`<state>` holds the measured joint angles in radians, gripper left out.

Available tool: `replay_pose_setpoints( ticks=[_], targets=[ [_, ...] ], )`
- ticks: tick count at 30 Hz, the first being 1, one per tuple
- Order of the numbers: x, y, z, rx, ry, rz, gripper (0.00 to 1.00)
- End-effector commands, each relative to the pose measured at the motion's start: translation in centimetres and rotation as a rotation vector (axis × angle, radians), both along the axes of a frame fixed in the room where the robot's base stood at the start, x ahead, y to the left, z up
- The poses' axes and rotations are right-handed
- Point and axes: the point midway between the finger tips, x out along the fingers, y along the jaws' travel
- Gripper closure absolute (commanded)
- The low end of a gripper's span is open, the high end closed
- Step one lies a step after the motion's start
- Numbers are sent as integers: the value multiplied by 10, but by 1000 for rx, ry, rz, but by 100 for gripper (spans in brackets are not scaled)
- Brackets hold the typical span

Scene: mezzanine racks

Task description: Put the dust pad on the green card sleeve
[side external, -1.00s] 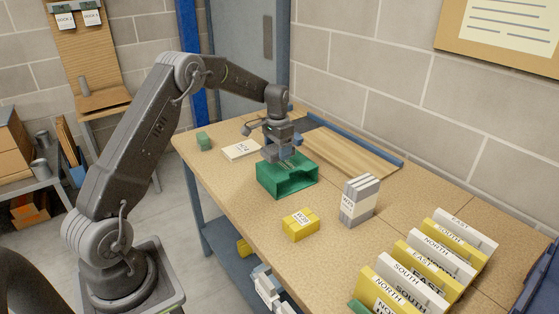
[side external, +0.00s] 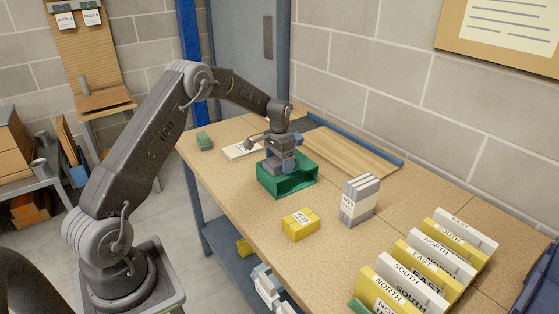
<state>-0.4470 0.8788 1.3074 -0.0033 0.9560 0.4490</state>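The green card sleeve (side external: 300,184) stands on the table as an open-fronted green box, near the middle of the side external view. My gripper (side external: 279,166) is low over its top, pointing down at the rear left part. Its fingertips are hidden or too small to make out, so I cannot tell whether they touch the sleeve or grip anything. A small green block (side external: 205,141) lies at the table's far left edge and may be the dust pad. I cannot tell this surely at this size.
A white labelled card box (side external: 237,151) lies behind my gripper. A yellow box (side external: 300,224) and an upright grey-white stack (side external: 359,200) stand in front of and right of the sleeve. Labelled yellow and white files (side external: 436,262) fill the right front. A wooden board (side external: 345,154) lies behind.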

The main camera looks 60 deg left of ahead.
Motion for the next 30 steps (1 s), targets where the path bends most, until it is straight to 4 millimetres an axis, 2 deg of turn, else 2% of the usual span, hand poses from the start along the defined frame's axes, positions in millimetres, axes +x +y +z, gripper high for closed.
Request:
replay_pose_setpoints(
  ticks=[3, 10, 13, 17, 24, 30],
  targets=[
    [0, 0, 0, 0, 0, 0, 6],
    [0, 0, 1, 0, -1, 0, 6],
    [1, 0, 8, 2, -4, 0, 6],
    [1, 0, 29, 3, -6, 0, 6],
    [1, 1, 81, 3, -5, 0, 6],
    [0, 0, 111, 1, -3, 0, 6]
  ],
)
